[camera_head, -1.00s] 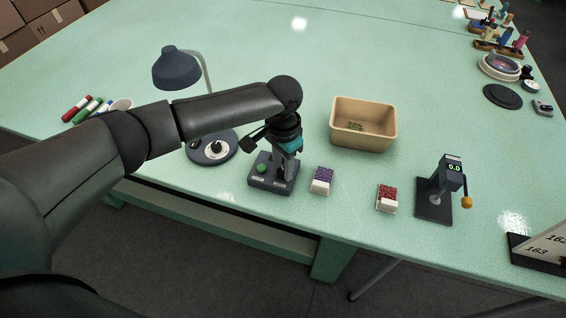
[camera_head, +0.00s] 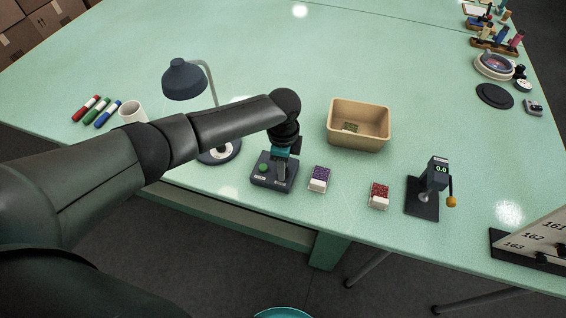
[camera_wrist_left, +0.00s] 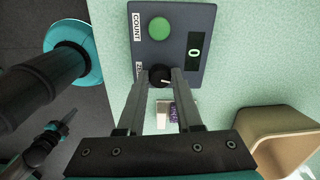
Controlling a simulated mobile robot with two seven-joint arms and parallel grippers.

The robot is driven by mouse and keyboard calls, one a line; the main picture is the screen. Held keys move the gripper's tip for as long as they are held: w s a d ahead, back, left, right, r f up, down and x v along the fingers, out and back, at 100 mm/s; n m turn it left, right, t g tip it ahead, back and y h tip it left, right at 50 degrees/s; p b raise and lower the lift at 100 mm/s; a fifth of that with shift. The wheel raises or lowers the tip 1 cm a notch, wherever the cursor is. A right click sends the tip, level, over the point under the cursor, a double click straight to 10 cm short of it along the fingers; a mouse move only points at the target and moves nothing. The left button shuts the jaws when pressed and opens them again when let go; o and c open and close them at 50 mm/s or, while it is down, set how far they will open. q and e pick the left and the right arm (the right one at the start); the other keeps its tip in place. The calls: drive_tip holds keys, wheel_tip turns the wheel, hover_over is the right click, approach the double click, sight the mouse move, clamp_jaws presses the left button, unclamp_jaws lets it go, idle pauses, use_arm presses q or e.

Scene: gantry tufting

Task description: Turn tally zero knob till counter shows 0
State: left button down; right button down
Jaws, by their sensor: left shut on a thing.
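The dark tally box (camera_head: 261,182) stands near the table's front edge, with a green button (camera_head: 263,167). My left gripper (camera_head: 282,172) reaches down onto its right part. In the left wrist view the fingers (camera_wrist_left: 161,74) are shut on the black tally zero knob (camera_wrist_left: 155,78), below the green button (camera_wrist_left: 159,28). The counter display (camera_wrist_left: 195,50) beside it shows 0. A label by the knob is partly hidden by a finger. A small dark and teal arm end (camera_wrist_left: 55,135) at the lower left looks like my right gripper; its jaws are unclear.
A purple-topped block (camera_head: 319,178) stands close to the right of the tally box, with a red-topped block (camera_head: 379,194) beyond. A tan bin (camera_head: 345,142) stands behind. A gauge reading 0.0 (camera_head: 440,170) is further right.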

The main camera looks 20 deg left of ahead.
use_arm(q)
drive_tip(key=m, duration=0.4)
drive_tip(key=shift+m, duration=0.4)
idle(0.4)
drive_tip(key=c, duration=0.6)
unclamp_jaws()
drive_tip(key=shift+r+p, duration=0.15)
drive_tip(key=shift+p, duration=0.15)
wheel_tip(320, 180, up, 15)
drive_tip(key=shift+p, duration=1.25)
